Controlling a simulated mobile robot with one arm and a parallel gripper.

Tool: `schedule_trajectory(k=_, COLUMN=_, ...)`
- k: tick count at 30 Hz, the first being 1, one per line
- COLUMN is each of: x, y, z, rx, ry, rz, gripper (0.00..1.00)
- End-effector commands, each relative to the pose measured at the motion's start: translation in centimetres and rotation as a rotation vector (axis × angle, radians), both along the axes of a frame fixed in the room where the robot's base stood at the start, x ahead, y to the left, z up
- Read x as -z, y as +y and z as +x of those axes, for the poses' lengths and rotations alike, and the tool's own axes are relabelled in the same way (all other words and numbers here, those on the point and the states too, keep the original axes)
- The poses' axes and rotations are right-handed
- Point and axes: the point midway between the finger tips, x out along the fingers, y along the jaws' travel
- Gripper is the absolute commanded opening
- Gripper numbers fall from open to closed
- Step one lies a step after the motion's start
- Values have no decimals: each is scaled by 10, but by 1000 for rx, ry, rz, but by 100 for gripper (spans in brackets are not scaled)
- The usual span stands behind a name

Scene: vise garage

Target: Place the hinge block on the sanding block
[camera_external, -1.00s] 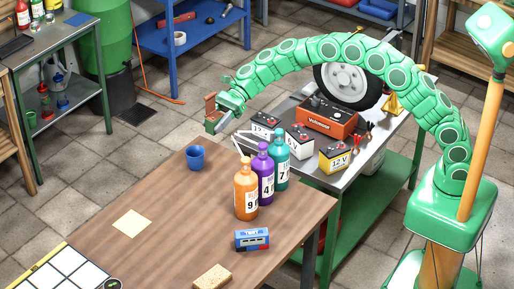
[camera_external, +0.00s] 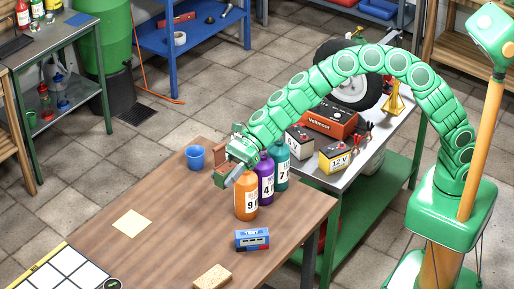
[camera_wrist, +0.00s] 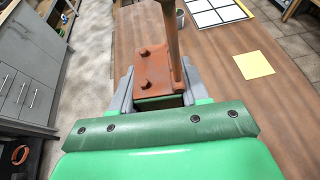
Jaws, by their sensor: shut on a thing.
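The hinge block (camera_external: 220,168), a rust-brown L-shaped piece with bolt heads, is held in my gripper (camera_external: 231,175). In the wrist view the hinge block (camera_wrist: 153,82) sits between the two grey fingers of my gripper (camera_wrist: 155,90), its upright plate pointing away. My gripper is shut on it, above the wooden table, just left of the bottles and right of the blue cup. The sanding block appears to be the tan speckled block (camera_external: 212,277) at the table's front edge, well below my gripper in the external view. I do not make it out in the wrist view.
Orange (camera_external: 246,198), purple (camera_external: 265,185) and teal (camera_external: 282,170) bottles stand close to my gripper. A blue cup (camera_external: 195,158), a blue device (camera_external: 252,239), a yellow square (camera_external: 132,223) and a white-panelled tray (camera_external: 70,274) are on the table. Its middle is clear.

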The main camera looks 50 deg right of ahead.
Motion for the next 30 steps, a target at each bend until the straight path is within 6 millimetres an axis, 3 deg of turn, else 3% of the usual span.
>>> schedule_trajectory(k=9, x=9, y=38, z=-75, rx=-40, ry=3, rz=2, gripper=7)
schedule_trajectory(k=22, x=21, y=68, z=-164, rx=-99, ry=5, rz=4, gripper=7)
schedule_trajectory(k=30, x=60, y=67, z=-162, rx=-96, ry=4, rz=1, gripper=7)
